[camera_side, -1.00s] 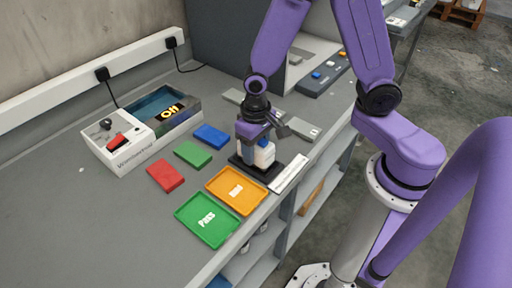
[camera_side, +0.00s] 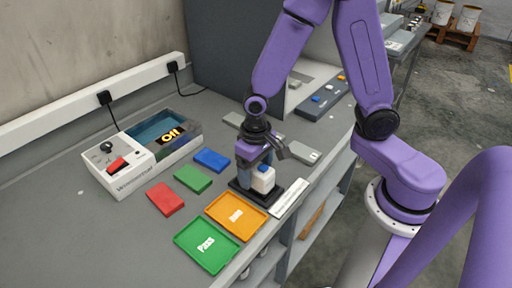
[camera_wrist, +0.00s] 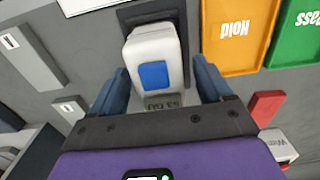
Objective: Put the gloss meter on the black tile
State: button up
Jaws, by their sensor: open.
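The gloss meter (camera_side: 263,181) is a white block with a blue button on top. It stands upright on a black square plate (camera_side: 243,188), which could be the black tile; I see no lettering on it. In the wrist view the meter (camera_wrist: 146,50) is between the two blue-grey fingers of my gripper (camera_wrist: 161,78), and the plate (camera_wrist: 128,17) shows behind it. The fingers are open, one on each side of the meter; a gap shows beside it. In the side view my gripper (camera_side: 257,172) is lowered around the meter, partly hiding it.
An orange Hold tray (camera_side: 222,222) and a green Pass tray (camera_side: 190,250) lie in front. Red (camera_side: 165,199), green (camera_side: 193,179) and blue (camera_side: 211,160) blocks lie left. A white strip (camera_side: 289,198) lies right of the plate. A switch box (camera_side: 117,165) stands at far left.

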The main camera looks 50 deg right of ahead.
notch_tip(320, 180, up, 11)
jog(key=shift+s+r+n, duration=0.1)
jog(key=shift+s+n, duration=0.3)
jog(key=shift+s, duration=0.15)
jog(key=s+d+n, duration=0.2)
jog(key=s+n, duration=0.4)
jog(key=s, duration=0.1)
jog(key=s+d+n, duration=0.2)
jog(key=s+n, duration=0.3)
jog(key=s, duration=0.3)
jog(key=shift+s+d+r+n, duration=0.3)
jog(key=shift+d+r+n, duration=0.05)
jog(key=shift+r+n, duration=0.1)
